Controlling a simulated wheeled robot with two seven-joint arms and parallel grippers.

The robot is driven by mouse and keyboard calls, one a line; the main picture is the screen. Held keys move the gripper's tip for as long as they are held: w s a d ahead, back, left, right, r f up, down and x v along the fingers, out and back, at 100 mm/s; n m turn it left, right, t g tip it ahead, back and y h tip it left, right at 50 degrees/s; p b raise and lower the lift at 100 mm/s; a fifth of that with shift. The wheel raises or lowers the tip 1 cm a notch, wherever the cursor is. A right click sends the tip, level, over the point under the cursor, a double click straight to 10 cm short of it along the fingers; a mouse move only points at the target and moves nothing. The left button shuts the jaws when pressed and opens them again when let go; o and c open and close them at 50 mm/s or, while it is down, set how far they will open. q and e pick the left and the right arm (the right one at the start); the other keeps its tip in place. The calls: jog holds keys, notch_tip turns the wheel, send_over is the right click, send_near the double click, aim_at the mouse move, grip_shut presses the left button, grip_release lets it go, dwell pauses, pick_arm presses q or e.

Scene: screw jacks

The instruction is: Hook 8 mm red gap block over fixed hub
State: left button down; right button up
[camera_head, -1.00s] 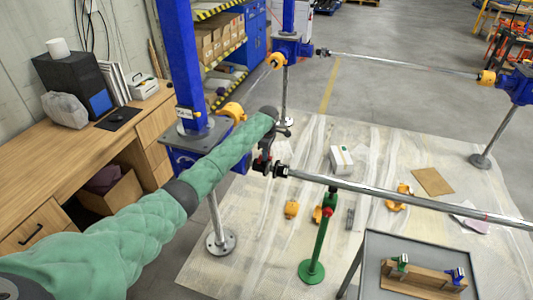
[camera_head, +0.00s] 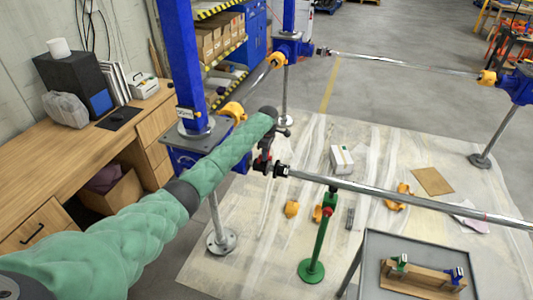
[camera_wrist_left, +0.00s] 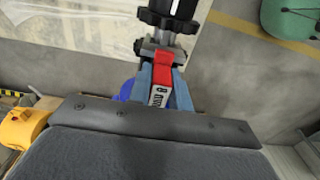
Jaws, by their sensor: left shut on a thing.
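My left arm in its green sleeve reaches in from the left in the head view. Its gripper (camera_head: 268,145) is at the near end of the long steel shaft, beside the black hub (camera_head: 281,170). In the left wrist view, the blue-grey fingers (camera_wrist_left: 162,90) are shut on the red gap block (camera_wrist_left: 164,70). The block has a white label that reads 8 mm. Its far end is at a grey metal piece just below the black hub parts (camera_wrist_left: 168,18). I cannot tell whether the block is hooked over the hub or only beside it. My right gripper is not in view.
The steel shaft (camera_head: 400,198) runs right from the hub. A green stand (camera_head: 319,245) is below it. A grey table (camera_head: 385,250) with a wooden block holder stands at lower right. A blue post (camera_head: 183,60) and a wooden desk (camera_head: 60,160) are left.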

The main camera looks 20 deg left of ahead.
pick_arm(q)
jog(key=shift+f, duration=0.25)
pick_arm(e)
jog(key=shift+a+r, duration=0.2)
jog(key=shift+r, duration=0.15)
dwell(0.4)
pick_arm(q)
jog(key=c, duration=1.2)
grip_release()
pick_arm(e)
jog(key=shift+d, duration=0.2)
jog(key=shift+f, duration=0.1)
pick_arm(q)
jog(key=shift+r, duration=0.25)
notch_tip(320, 180, up, 5)
jog(key=shift+d+f+b, duration=0.1)
jog(key=shift+f+b, duration=0.05)
jog(key=shift+b, duration=1.1)
jog(key=shift+r, duration=0.9)
jog(key=shift+r+b, duration=0.35)
jog(key=shift+r, duration=0.05)
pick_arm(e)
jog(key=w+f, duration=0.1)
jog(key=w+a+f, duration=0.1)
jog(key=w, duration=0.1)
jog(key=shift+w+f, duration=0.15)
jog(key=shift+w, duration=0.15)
